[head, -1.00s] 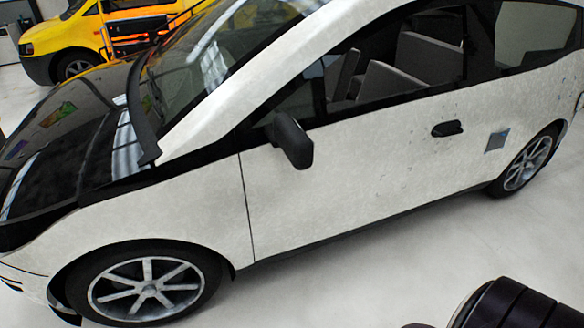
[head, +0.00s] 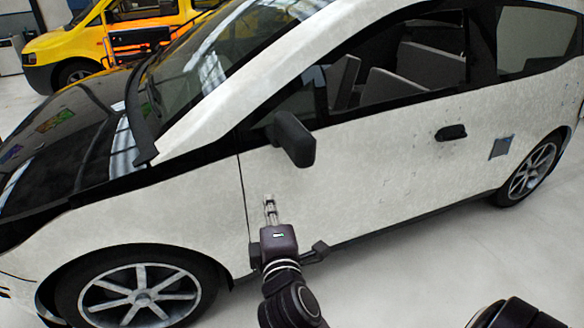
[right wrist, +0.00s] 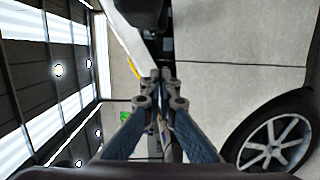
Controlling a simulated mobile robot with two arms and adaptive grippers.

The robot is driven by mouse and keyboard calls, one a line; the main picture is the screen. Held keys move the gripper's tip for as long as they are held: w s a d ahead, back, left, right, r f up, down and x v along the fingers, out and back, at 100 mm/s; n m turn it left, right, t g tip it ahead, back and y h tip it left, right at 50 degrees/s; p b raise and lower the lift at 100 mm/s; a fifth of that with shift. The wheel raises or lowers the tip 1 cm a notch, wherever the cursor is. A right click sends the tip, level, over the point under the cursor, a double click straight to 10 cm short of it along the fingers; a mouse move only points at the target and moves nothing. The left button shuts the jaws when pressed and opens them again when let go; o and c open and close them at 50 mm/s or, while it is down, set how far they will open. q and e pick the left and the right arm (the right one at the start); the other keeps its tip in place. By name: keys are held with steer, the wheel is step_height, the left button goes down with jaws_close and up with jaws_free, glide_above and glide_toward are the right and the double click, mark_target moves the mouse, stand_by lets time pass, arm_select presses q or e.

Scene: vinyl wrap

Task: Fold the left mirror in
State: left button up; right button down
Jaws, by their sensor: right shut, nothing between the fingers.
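The left mirror (head: 295,140) is black and sticks out from the front of the side window of a white car (head: 360,165). My right gripper (head: 269,203) points up in the head view, below the mirror and a little to its left, apart from it in the picture. Its fingers are shut with nothing between them. In the right wrist view the closed fingertips (right wrist: 157,77) point towards a dark shape at the top, probably the mirror (right wrist: 148,14). How far the fingers are from the door cannot be told. My left gripper is not in view.
The front wheel (head: 138,295) and black hood (head: 70,135) are at the left. The door handle (head: 450,132) is right of the mirror. A yellow vehicle (head: 65,45) stands behind. The grey floor (head: 400,265) beside the car is clear.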

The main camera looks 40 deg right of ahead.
mark_target(295, 162)
steer(key=shift+h, duration=0.6)
steer(key=r, duration=0.1)
steer(key=s+d+r, duration=0.1)
steer(key=s+r, duration=0.1)
steer(key=r, duration=0.1)
steer(key=shift+d, duration=0.3)
steer(key=shift+w, duration=0.2)
steer(key=w+d+p, duration=0.1)
steer(key=w+d, duration=0.3)
steer(key=w+d+p, duration=0.2)
steer(key=w+d, duration=0.1)
steer(key=d, duration=0.1)
steer(key=shift+w+d, duration=0.3)
steer(key=shift+w, duration=0.05)
steer(key=shift+f, duration=0.1)
steer(key=shift+s+d+p, duration=0.15)
steer(key=shift+d+p, duration=0.1)
steer(key=shift+p, duration=0.2)
